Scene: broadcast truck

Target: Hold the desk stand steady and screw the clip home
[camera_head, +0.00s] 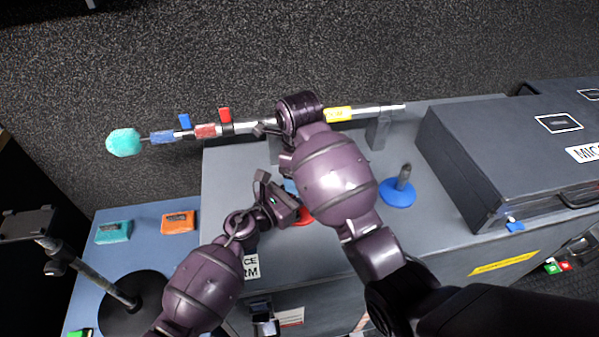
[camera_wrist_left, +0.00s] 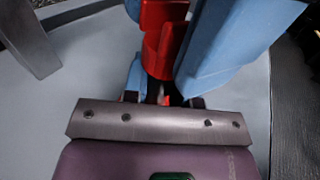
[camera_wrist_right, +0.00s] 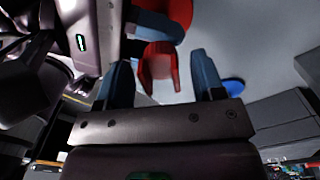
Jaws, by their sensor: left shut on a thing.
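The desk stand with the red base (camera_head: 304,217) is on the grey worktop, mostly hidden behind my arms in the head view. Its base also shows in the right wrist view (camera_wrist_right: 181,12). My left gripper (camera_wrist_left: 163,92) is shut on the stand's post, low beneath the red clip (camera_wrist_left: 160,40). In the right wrist view the red clip (camera_wrist_right: 158,66) stands between the blue fingers of my right gripper (camera_wrist_right: 161,66), which are apart with gaps on both sides. The clip's thread is hidden.
A blue-based stand (camera_head: 397,192) is right of the arms. A dark case (camera_head: 500,150) occupies the worktop's right end. A boom pole (camera_head: 255,126) with a teal tip lies along the back on supports. Teal (camera_head: 113,232) and orange (camera_head: 178,222) boxes lie left.

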